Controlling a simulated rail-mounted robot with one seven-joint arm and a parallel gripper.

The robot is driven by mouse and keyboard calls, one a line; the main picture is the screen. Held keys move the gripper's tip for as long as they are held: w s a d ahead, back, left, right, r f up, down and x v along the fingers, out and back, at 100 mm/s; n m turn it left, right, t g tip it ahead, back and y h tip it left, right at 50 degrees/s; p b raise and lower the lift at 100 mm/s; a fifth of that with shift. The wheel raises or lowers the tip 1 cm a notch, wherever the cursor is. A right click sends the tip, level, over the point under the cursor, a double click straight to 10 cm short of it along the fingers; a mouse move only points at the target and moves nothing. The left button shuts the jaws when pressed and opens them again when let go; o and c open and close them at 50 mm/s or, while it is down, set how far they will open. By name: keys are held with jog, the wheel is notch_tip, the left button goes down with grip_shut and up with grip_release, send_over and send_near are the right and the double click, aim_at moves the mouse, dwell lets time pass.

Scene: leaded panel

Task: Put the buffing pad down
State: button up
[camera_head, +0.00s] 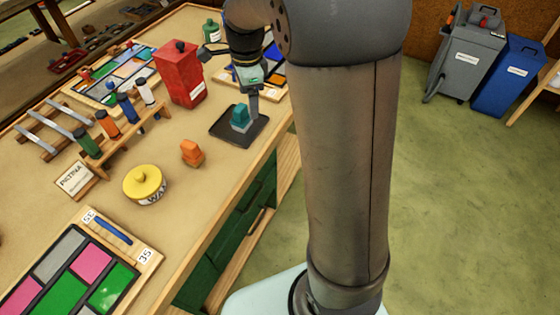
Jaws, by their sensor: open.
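A teal block with a narrower top, which looks like the buffing pad (239,119), sits on a dark square mat (222,129) near the bench's right edge. My gripper (247,103) is open, pointing down right at the teal block. One grey finger shows just behind and to the right of the block; the other finger is hard to make out. I cannot tell whether the fingers touch the block. A similar orange block (192,154) stands on the bare bench to the left and nearer.
A yellow-lidded round tin (145,184) stands left of the orange block. A red box (180,76) stands behind the mat. A rack of several coloured bottles (126,108) is at left. A leaded panel (75,272) fills the front left. Bare bench (207,180) lies around the orange block.

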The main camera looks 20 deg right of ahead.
jog(key=s+f+n, duration=0.1)
jog(key=s+n, duration=1.7)
jog(key=s, duration=0.6)
jog(key=shift+s+a+f+n+t+h, duration=0.15)
jog(key=shift+s+f+n+t+h, duration=0.1)
jog(key=shift+f+n+t+h, duration=0.1)
jog(key=shift+c, duration=0.4)
jog(key=c, duration=0.4)
jog(key=shift+c, duration=0.2)
